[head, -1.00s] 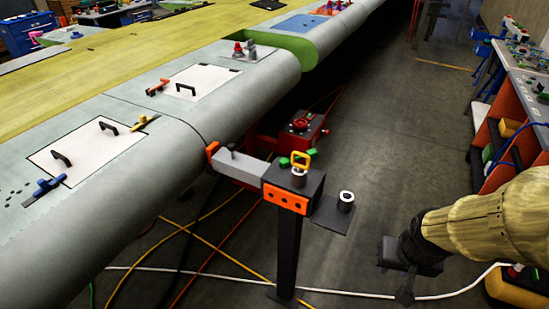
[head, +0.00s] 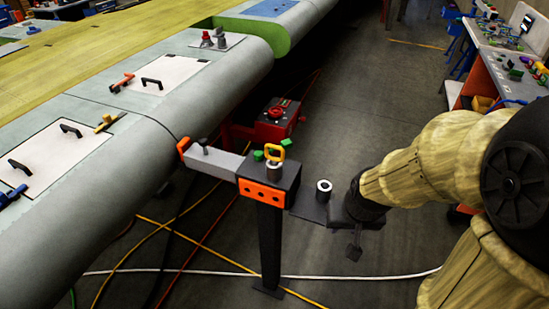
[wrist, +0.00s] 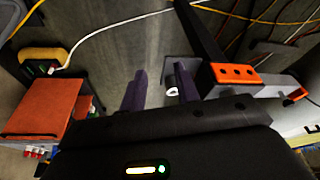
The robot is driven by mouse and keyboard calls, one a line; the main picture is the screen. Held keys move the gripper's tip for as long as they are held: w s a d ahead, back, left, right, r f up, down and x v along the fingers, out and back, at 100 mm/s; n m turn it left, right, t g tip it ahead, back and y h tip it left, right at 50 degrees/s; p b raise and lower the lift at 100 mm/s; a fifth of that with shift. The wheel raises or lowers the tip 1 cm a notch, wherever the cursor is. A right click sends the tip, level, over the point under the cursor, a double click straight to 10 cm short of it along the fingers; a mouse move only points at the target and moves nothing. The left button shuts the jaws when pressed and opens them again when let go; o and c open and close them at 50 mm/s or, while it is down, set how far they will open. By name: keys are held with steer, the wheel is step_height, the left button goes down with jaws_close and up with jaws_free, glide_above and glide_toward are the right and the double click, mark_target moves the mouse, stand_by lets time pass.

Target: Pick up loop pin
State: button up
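The loop pin (head: 275,152), with a yellow loop handle, stands upright in a pale bushing on top of a dark stand (head: 285,176) with an orange front block. My gripper (head: 354,250) is to the right of the stand and lower than the pin, apart from it. In the wrist view my gripper (wrist: 160,88) shows two dark fingers spread apart with nothing held between them. The loop pin cannot be made out in the wrist view. The stand's orange block (wrist: 237,74) shows there, right of the fingers.
An empty-looking pale ring bushing (head: 324,187) sits on a low side plate (head: 308,207) between the stand and my gripper. The grey wing (head: 150,130) lies left, a red box (head: 274,122) behind. Cables cross the floor. A workbench (head: 500,75) stands at right.

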steer(key=w+a+m+t+y+b, duration=0.1)
steer(key=w+a+t, duration=0.4)
steer(key=w+a, duration=0.65)
steer(key=m+t+h+b, duration=0.3)
steer(key=m+t+h, duration=0.1)
steer(key=t+h, duration=0.15)
glide_toward(274, 160)
steer(key=a, duration=0.1)
steer(key=s+a+m+t+h, duration=0.1)
steer(key=s+a+h, duration=0.2)
steer(key=s+h, duration=0.2)
steer(key=shift+s+f+m+t, duration=0.25)
steer(key=shift+s+m+t, duration=0.1)
steer(key=shift+s+m, duration=0.05)
steer(key=shift+w+a, duration=0.1)
steer(key=p+x, duration=0.2)
steer(key=x, duration=1)
steer(key=shift+p, duration=0.3)
